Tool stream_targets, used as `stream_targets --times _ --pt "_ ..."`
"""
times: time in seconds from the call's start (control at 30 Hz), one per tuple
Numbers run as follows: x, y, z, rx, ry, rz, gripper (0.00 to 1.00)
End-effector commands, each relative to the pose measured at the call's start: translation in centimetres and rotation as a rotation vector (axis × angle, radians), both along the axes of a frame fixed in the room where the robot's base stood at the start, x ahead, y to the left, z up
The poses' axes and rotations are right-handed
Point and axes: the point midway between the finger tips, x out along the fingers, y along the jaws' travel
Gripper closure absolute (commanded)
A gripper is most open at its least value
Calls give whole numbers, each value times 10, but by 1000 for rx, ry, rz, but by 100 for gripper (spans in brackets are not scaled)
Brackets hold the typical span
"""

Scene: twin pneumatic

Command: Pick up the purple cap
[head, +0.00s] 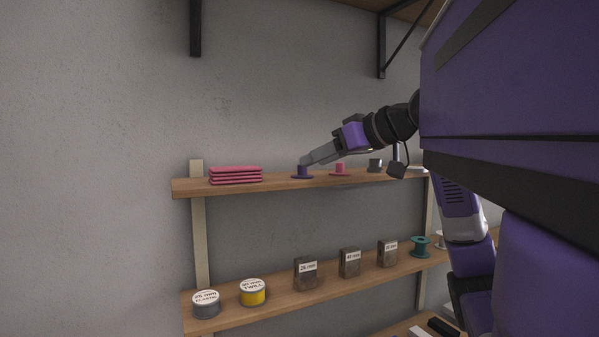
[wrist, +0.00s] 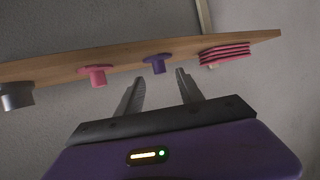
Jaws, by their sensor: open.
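The purple cap (head: 302,173), a short post on a wide flat brim, sits on the upper shelf (head: 280,185), between the pink stack and a pink cap. In the wrist view the purple cap (wrist: 157,64) appears upside down, just beyond the gap between my fingertips. My gripper (head: 306,161) reaches in from the right, angled slightly down, with its tips at the cap's top in the head view. In the wrist view my gripper (wrist: 161,76) is open with nothing between its fingers. Whether a finger touches the cap cannot be told.
A similar pink cap (head: 340,170) stands close to the right, with a grey one (head: 375,165) beyond it. A folded pink stack (head: 236,175) lies to the left. The lower shelf (head: 230,312) holds tins, labelled blocks and a green spool (head: 420,246).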

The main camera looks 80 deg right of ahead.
Motion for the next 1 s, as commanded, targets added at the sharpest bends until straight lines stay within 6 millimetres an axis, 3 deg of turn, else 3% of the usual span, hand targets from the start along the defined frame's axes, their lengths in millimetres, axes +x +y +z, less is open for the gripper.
stream_targets --times 0.4,0.7,0.93,1.0 --pt "41 -22 -18 0 1 0 56" --pt "45 -25 -21 -2 0 -1 56" --pt "45 -25 -21 -1 1 -1 99" --pt "45 -25 -21 -1 1 -1 100"
